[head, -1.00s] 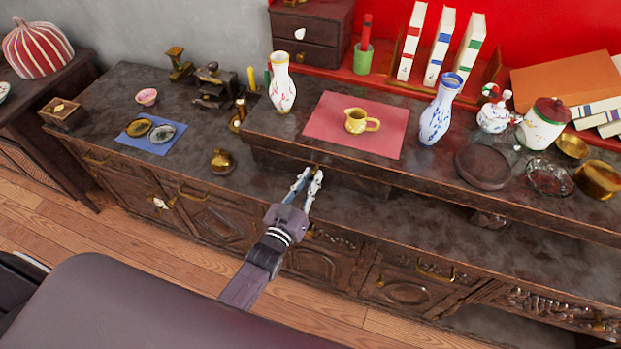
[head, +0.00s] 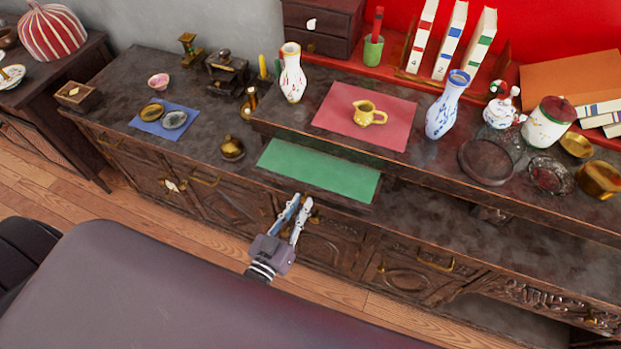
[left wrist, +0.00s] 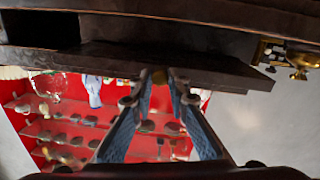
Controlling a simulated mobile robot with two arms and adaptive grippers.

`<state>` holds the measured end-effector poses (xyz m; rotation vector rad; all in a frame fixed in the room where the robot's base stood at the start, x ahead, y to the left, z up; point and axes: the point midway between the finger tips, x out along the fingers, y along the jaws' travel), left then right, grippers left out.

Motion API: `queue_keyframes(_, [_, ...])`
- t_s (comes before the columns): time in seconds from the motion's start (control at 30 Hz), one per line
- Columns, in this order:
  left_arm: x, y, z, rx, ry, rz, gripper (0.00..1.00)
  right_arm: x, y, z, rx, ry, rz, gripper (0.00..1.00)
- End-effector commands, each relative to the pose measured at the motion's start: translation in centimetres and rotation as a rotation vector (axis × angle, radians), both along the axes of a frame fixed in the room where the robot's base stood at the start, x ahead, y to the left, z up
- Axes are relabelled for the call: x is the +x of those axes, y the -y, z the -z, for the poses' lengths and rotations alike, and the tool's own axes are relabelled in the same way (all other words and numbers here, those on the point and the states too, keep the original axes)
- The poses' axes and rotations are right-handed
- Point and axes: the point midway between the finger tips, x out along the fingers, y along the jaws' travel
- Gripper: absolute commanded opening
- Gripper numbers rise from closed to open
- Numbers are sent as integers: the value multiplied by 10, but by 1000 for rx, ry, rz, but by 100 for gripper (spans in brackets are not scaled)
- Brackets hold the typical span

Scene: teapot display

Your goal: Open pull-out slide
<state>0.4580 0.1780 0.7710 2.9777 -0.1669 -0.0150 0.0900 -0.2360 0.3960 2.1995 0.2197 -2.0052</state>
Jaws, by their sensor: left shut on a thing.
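The pull-out slide (head: 318,172) sticks out from under the raised shelf of the cabinet, its green top bare. In the left wrist view the dark underside and front edge of the slide (left wrist: 215,78) show from below. My left gripper (head: 303,199) is at the middle of the slide's front edge. In the left wrist view its two fingers (left wrist: 158,88) close around a small brass knob (left wrist: 158,76) on that edge. The fingertips partly hide the knob in the head view. My right gripper is not in view.
On the raised shelf stand a yellow jug (head: 368,113) on a red mat (head: 335,118), a white vase (head: 292,75) and a blue-white vase (head: 446,106). A brass pot (head: 232,148) stands left of the slide. The slide's top is clear.

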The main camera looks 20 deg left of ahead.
Motion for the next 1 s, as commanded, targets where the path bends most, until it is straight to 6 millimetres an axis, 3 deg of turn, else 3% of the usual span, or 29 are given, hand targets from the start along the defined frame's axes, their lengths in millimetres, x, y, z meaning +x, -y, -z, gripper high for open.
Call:
queue_keyframes(0.1, [-31,-1,-1,1,-5,0,0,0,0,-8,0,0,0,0])
queue_keyframes(0.33, [-68,-2,0,1,-2,0,0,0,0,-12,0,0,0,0])
queue_keyframes(0.53, [-80,-3,0,0,1,0,0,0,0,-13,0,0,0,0])
queue_keyframes(0.87, [-80,-3,0,0,1,0,0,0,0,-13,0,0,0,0])
queue_keyframes(0.9, [-80,-3,0,0,1,0,18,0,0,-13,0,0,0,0])
queue_keyframes(1.0, [-80,-3,0,0,1,0,29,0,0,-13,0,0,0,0])
